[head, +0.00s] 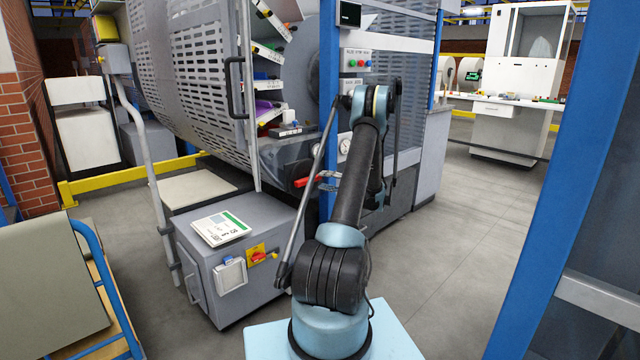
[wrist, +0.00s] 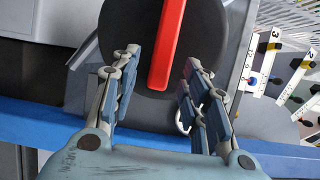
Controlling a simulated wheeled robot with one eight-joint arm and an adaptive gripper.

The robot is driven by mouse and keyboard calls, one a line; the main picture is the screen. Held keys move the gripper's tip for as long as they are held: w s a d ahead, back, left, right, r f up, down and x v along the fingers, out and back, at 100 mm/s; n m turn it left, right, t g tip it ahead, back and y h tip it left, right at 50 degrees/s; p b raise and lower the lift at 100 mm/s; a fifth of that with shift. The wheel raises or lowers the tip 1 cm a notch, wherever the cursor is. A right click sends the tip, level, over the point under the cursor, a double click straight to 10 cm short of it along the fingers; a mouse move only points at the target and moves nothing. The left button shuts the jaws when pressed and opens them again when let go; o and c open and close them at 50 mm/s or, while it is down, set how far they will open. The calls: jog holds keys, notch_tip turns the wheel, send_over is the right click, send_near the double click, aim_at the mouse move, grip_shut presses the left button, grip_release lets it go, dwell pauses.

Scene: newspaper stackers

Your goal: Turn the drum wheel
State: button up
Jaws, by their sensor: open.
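A dark round disc with a red bar handle (wrist: 168,45) across it fills the upper middle of the wrist view; it appears to be the drum wheel (wrist: 208,35). The red handle also shows in the head view (head: 302,182), low on the front of the big perforated drum machine. My gripper (wrist: 158,65) is open and empty. Its fingers show on either side of the handle's near end in the wrist view; the depth between them is unclear.
A grey box cabinet (head: 235,255) with a paper and a red-yellow switch stands front left of the machine. A blue post (head: 580,170) rises close on the right. A cart (head: 50,285) is at left. Floor (head: 470,230) is clear to the right.

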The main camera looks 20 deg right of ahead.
jog(key=v, duration=0.8)
jog(key=shift+d, duration=0.3)
jog(key=shift+s, duration=0.15)
jog(key=s+a+r+n+g+h, duration=0.1)
jog(key=s+a+r+g, duration=0.2)
jog(key=a, duration=0.4)
jog(key=s+a+r+n+g+h, duration=0.1)
jog(key=s+a+r, duration=0.2)
jog(key=a+r, duration=0.4)
jog(key=s+a+r+n+g+h, duration=0.1)
jog(key=s+a+r+g+h, duration=0.15)
jog(key=a, duration=0.55)
jog(key=s+a+r+n+g+h, duration=0.1)
jog(key=s+a, duration=0.3)
jog(key=s, duration=0.4)
jog(key=s+a+r+g+h, duration=0.1)
jog(key=s+a, duration=0.4)
jog(key=s, duration=0.3)
jog(key=s+d+f+n+h, duration=0.1)
jog(key=s+f, duration=0.4)
jog(key=s, duration=0.7)
jog(key=s+d+f+n+g+h, duration=0.1)
jog(key=s+f+n+h, duration=0.2)
jog(key=s, duration=1)
jog(key=f+h, duration=0.2)
jog(key=h, duration=0.1)
jog(key=shift+s, duration=0.2)
